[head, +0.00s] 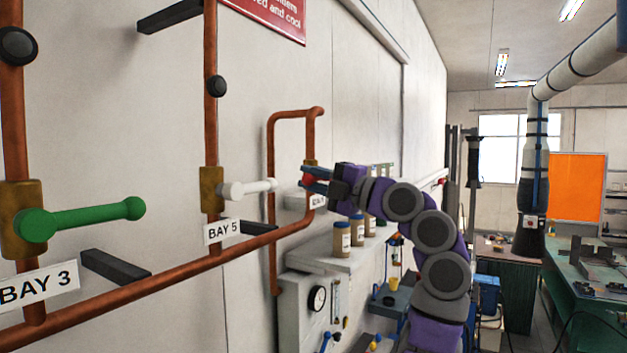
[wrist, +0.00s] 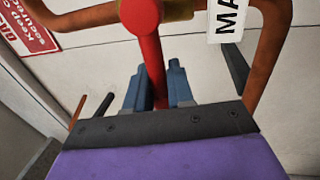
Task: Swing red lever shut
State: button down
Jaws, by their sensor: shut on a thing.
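The red lever (wrist: 151,50) shows in the wrist view, with its round hub at the top and its handle running down between my fingers. My gripper (wrist: 157,90) has its two blue-grey fingers on either side of the handle and is shut on it. In the head view, my gripper (head: 318,181) is at the copper pipe beyond the BAY 5 valve. Only a small red part of the lever (head: 307,180) shows there; the rest is hidden behind the fingers. A brass valve body (wrist: 181,10) shows beside the hub in the wrist view.
A green lever (head: 85,218) at BAY 3 and a white lever (head: 248,189) at BAY 5 stick out from the wall pipes at left. Dark brackets (head: 114,267) also jut out. A shelf with jars (head: 341,240) lies below my arm. The aisle at right is open.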

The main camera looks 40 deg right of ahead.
jog(key=shift+w+f, duration=0.1)
jog(key=shift+f, duration=0.15)
jog(key=c, duration=1.4)
grip_release()
jog(key=shift+o, duration=1.4)
jog(key=shift+s+a+r, duration=0.15)
jog(key=shift+s+a, duration=0.05)
jog(key=b+v, duration=0.3)
jog(key=v, duration=1.4)
jog(key=shift+d+f+b, duration=0.15)
jog(key=shift+f+b, duration=0.05)
jog(key=shift+b, duration=0.1)
jog(key=shift+s, duration=0.1)
